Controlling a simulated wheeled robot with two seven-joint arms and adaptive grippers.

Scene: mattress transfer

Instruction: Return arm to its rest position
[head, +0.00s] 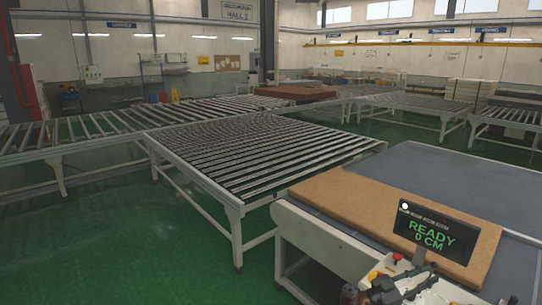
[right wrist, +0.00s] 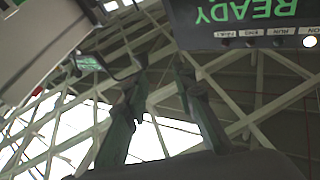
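My right gripper (head: 395,288) shows at the bottom right of the head view, just below the display and in front of the table's near edge. In the right wrist view its two dark green fingers (right wrist: 160,82) stand apart with nothing between them, so it is open and empty. That camera looks up at the roof trusses. A brown mattress (head: 345,208) lies flat on the grey-topped table. My left gripper is not in view.
A black display (head: 434,236) reading "READY 0 CM" stands close above my right gripper; it also shows upside down in the right wrist view (right wrist: 240,22). A red button (head: 397,257) is nearby. An empty roller conveyor (head: 260,155) stands beyond. Green floor at left is clear.

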